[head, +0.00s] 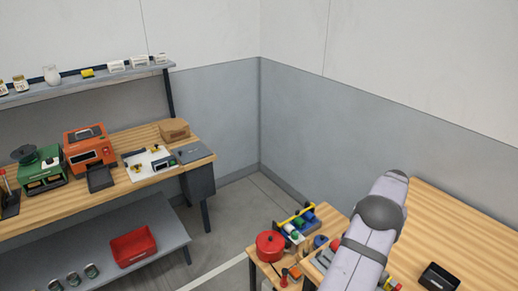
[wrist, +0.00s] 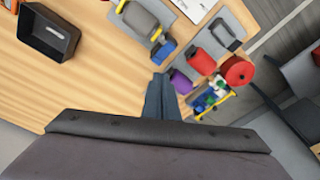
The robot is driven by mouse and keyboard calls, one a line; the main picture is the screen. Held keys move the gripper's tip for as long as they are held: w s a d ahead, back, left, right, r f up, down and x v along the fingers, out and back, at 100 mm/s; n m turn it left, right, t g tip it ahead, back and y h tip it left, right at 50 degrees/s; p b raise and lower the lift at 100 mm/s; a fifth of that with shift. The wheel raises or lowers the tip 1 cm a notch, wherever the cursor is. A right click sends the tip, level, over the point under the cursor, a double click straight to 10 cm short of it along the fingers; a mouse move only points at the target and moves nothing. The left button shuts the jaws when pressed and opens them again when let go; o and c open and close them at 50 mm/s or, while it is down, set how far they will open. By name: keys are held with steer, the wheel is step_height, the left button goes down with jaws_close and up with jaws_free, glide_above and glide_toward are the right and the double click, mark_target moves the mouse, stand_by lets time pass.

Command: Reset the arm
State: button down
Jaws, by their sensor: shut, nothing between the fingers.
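My gripper (wrist: 160,84) shows in the wrist view, with its two dark fingers together and nothing between them. It is above the wooden table (wrist: 100,82), and its height over the table is hard to judge. In the head view my pale arm crosses the lower right and the gripper itself is hidden.
A black open bin (wrist: 48,32) sits on the table, also in the head view (head: 439,277). Grey, blue, purple and red items lie near my fingers. A red pot (head: 270,246) and bottle caddy (head: 298,222) stand left of my arm. A workbench (head: 120,183) is at left.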

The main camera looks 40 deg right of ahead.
steer(key=w+a+r+n, duration=0.3)
steer(key=w+a+r, duration=0.1)
steer(key=w+a, duration=1)
steer(key=w+a+r+n+y+b, duration=0.1)
steer(key=a+n, duration=0.1)
steer(key=a, duration=0.7)
steer(key=w+a+r+n, duration=0.1)
steer(key=w+a, duration=0.1)
steer(key=a, duration=0.7)
steer(key=s+a+n, duration=0.2)
steer(key=s+a, duration=0.2)
steer(key=a, duration=0.4)
steer(key=s+a+f+n+b, duration=0.1)
steer(key=s+a+n, duration=0.1)
steer(key=s+a, duration=0.3)
steer(key=s+a+n, duration=0.2)
steer(key=s+a, duration=0.3)
steer(key=a, duration=0.6)
steer(key=shift+s+f+g, duration=0.15)
steer(key=shift+f+g, duration=0.2)
steer(key=shift+g, duration=0.05)
